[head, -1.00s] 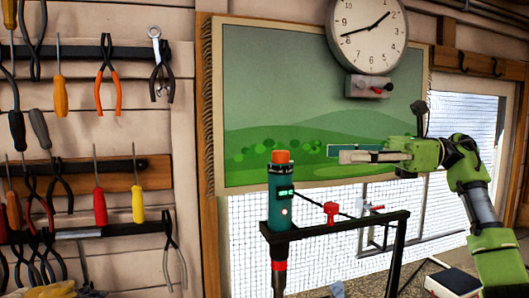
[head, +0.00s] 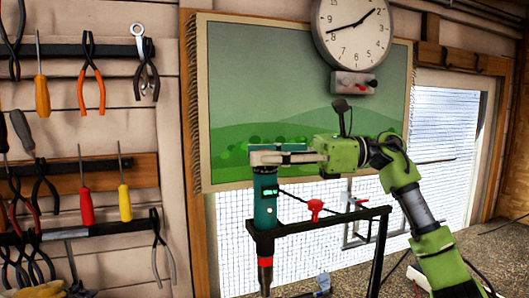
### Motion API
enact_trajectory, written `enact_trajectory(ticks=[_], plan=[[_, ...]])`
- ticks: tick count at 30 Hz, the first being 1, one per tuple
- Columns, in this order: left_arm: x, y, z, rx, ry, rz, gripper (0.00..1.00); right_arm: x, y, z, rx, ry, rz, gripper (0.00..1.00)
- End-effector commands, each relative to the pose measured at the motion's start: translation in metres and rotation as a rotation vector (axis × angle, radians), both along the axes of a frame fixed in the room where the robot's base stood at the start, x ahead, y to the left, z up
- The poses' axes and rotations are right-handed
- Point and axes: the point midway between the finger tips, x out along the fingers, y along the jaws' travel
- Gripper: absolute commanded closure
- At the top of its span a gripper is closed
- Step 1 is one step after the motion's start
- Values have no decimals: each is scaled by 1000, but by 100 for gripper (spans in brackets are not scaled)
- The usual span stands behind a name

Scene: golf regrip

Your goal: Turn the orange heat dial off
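The teal heat tool (head: 265,197) stands upright in the dark metal stand (head: 318,226), its dark nozzle end pointing down below the bar. A small green display is lit on its body. My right gripper (head: 268,156) reaches in from the right at the top of the tool, where the orange dial was seen earlier. The dial is now hidden behind the near grey finger; a teal-edged finger shows just behind it. I cannot tell whether the fingers touch or grip the dial. My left gripper is not in view.
A red clamp-like part (head: 315,209) sits on the stand bar, right of the tool. Pliers and screwdrivers hang on the left wall, including a yellow-handled screwdriver (head: 125,203).

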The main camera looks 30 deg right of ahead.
Motion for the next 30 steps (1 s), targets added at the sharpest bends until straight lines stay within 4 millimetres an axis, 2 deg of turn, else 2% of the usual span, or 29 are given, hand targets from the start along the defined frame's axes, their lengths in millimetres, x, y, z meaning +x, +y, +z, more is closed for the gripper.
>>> enact_trajectory(ticks=[4,5,9,20,30], plan=[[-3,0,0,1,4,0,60,0,0,0,0,0,0,61],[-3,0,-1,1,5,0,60,0,0,0,0,0,0,64],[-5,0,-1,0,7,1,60,0,0,0,0,0,0,100],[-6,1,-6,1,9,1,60,0,-1,-2,-1,0,-31,100],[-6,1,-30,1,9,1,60,-1,0,-5,-8,-4,-238,100]])
